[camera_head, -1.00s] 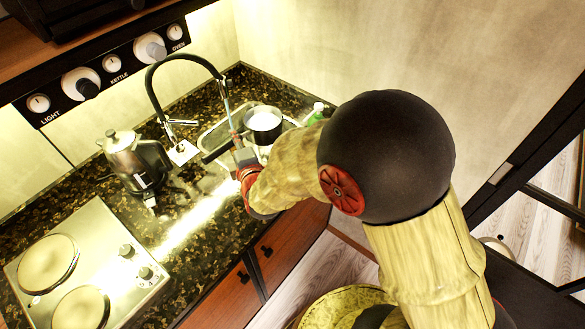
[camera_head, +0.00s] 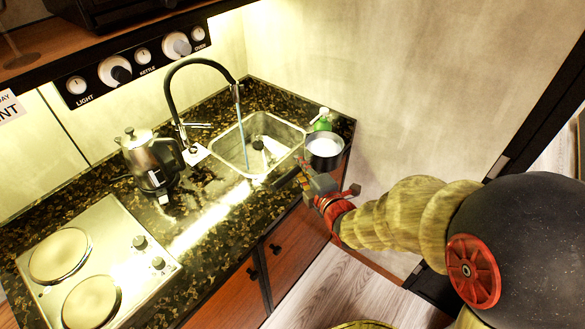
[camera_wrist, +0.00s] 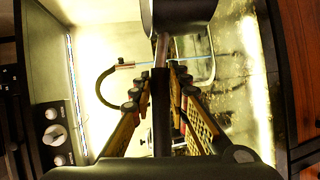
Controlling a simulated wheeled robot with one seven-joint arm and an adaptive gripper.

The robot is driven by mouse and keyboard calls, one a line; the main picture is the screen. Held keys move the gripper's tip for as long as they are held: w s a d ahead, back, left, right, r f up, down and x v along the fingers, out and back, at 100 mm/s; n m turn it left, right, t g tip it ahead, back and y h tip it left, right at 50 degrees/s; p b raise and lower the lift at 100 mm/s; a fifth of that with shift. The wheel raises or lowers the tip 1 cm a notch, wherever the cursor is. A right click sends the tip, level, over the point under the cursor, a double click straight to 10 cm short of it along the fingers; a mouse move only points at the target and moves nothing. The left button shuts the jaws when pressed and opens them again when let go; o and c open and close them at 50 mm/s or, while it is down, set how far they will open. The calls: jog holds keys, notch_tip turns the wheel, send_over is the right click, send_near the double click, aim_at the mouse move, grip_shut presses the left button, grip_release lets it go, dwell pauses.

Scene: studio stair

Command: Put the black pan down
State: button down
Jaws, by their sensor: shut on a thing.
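The black pan (camera_head: 323,160) is at the right end of the counter, right of the sink, and looks level. Its inside looks pale; I cannot tell whether that is liquid. My gripper (camera_head: 309,178) is shut on the pan's handle, and in the wrist view the gripper (camera_wrist: 160,88) has the handle between its fingers. The pan (camera_wrist: 180,14) also shows at the top of the wrist view, partly cut off. I cannot tell whether its base touches the counter (camera_head: 222,222).
A green bottle (camera_head: 321,121) stands just behind the pan. The sink (camera_head: 285,137) is empty of the pan, and water runs from the black tap (camera_head: 196,63). A kettle (camera_head: 150,160) and a two-plate hob (camera_head: 92,262) are to the left. The counter's front middle is clear.

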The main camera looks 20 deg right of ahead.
jog(key=shift+w+a+f+b, duration=0.45)
jog(key=shift+w+f+b, duration=0.3)
jog(key=shift+w+f, duration=1.35)
jog(key=shift+w+a+f+b, duration=0.4)
jog(key=shift+w+f+b, duration=0.3)
jog(key=shift+w+f, duration=1.4)
jog(key=shift+w+a+f+b, duration=0.45)
jog(key=shift+w+f+b, duration=0.3)
jog(key=shift+w+f, duration=1.35)
jog(key=shift+w, duration=0.15)
jog(key=c, duration=1.7)
grip_release()
jog(key=shift+f, duration=0.1)
jog(key=shift+c, duration=0.2)
